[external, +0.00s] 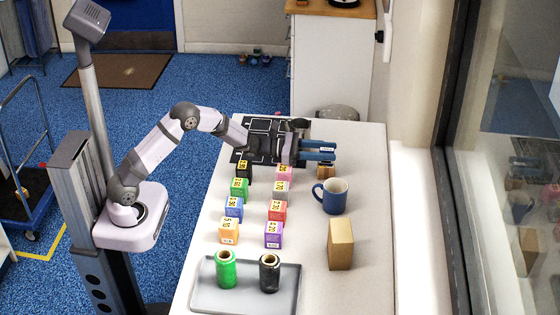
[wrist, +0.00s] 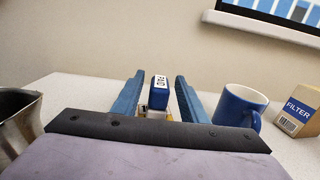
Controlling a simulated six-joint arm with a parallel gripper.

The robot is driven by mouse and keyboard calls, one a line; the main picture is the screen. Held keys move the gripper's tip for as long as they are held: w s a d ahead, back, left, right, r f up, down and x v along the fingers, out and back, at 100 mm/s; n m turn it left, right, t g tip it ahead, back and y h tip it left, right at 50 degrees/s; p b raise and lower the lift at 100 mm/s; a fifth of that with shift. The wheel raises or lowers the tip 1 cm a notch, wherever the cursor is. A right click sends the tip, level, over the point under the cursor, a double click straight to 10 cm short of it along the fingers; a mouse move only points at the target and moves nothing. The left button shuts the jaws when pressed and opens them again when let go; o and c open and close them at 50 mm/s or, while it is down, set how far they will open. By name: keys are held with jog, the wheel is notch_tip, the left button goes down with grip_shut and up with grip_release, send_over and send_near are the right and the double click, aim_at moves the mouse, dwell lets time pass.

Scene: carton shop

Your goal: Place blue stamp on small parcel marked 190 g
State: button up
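My gripper (external: 318,150) is at the far end of the table, its two blue fingers spread on either side of a blue block with a white label on top. In the wrist view this blue block (wrist: 159,91), likely the blue stamp, stands upright between the fingers (wrist: 158,97) with a visible gap on each side. A small brown carton (external: 326,172) shows just below the gripper.
A blue mug (external: 335,197) stands close to the gripper, on the right in the wrist view. A brown filter box (external: 341,244) is nearer the front. A grey tray (external: 210,295) holds a green and a black roll. A metal cup (wrist: 18,122) is at the left.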

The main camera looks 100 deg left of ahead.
jog(key=s+b, duration=0.2)
jog(key=s, duration=1)
